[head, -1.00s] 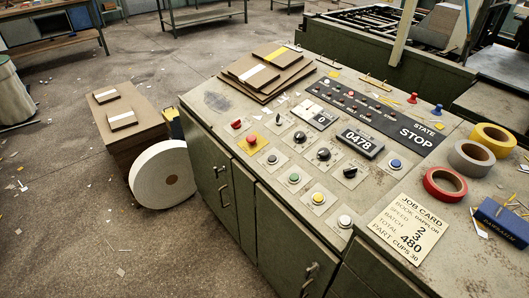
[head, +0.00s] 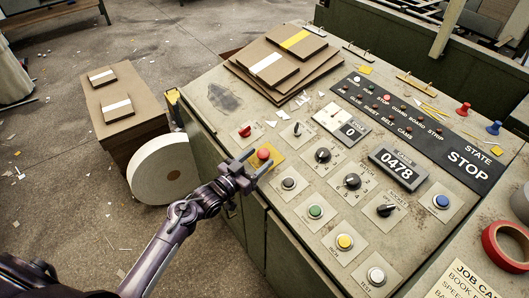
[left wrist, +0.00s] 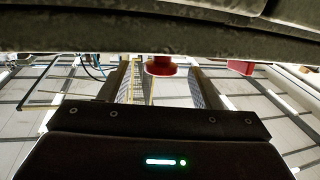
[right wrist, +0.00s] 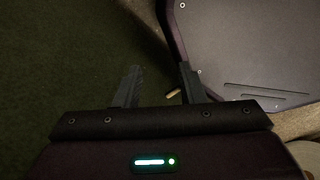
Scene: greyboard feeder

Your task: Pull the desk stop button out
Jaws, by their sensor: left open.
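The desk stop button (head: 264,152) is a red mushroom head on a yellow plate (head: 276,158) near the left edge of the desk top. My left gripper (head: 258,162) is open at the desk edge, with its two fingertips at the near side of the button. In the left wrist view the red button (left wrist: 160,67) shows between the two fingers, apart from both. I cannot tell whether the head is in or out. My right gripper (right wrist: 158,82) shows only in the right wrist view, open and empty, away from the desk controls.
A red knob (head: 245,130) and a grey button (head: 289,183) sit close to the stop button. Black selector knobs (head: 323,155) and a green button (head: 316,211) lie further right. The state panel (head: 420,130) reads STOP. Brown boards (head: 275,65) are stacked behind.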

